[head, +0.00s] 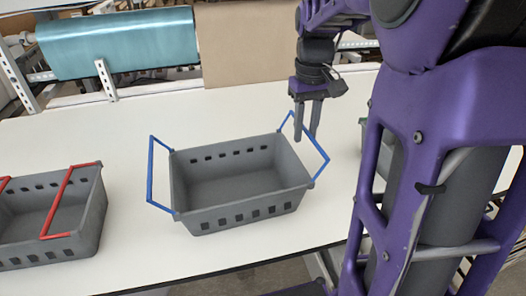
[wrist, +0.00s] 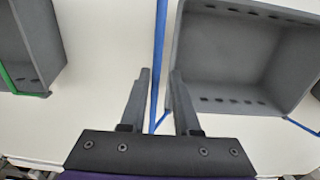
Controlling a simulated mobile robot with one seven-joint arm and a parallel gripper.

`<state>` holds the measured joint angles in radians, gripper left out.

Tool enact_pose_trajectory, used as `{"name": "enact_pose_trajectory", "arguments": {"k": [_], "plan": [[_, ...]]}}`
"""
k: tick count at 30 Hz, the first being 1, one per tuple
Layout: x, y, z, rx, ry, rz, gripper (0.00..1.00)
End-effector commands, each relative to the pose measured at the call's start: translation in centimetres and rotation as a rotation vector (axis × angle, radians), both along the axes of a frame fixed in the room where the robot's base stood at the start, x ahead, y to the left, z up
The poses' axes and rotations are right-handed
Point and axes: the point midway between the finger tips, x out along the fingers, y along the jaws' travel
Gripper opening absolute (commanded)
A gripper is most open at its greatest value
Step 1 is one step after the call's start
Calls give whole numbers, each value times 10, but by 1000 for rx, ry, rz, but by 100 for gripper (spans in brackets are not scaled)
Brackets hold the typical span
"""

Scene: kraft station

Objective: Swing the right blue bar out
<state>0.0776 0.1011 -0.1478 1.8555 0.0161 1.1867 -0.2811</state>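The grey crate (head: 240,215) with two blue bars stands in the middle of the white table. Its left blue bar (head: 151,170) leans outward, clear of the opening. Its right blue bar (head: 319,147) stands up from the right wall and leans outward to the right. My gripper (head: 306,138) is at this bar, pointing down, with its fingers apart. In the wrist view, the right blue bar (wrist: 160,40) runs lengthwise through the gap between my fingers (wrist: 160,75), with the crate (wrist: 225,50) to the right. Whether a finger touches the bar I cannot tell.
A grey crate with red bars (head: 85,225) stands at the left. Another crate, with a green bar (wrist: 25,93), stands on the other side of my gripper and is mostly hidden by my arm in the head view. White tabletop (head: 120,130) is bare between the crates.

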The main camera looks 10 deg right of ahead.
Motion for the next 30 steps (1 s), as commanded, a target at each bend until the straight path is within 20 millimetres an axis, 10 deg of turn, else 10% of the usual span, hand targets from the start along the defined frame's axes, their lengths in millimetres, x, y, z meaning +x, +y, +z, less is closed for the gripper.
{"name": "enact_pose_trajectory", "arguments": {"k": [30], "plan": [[0,10,77,-1,-1,1,30]]}}
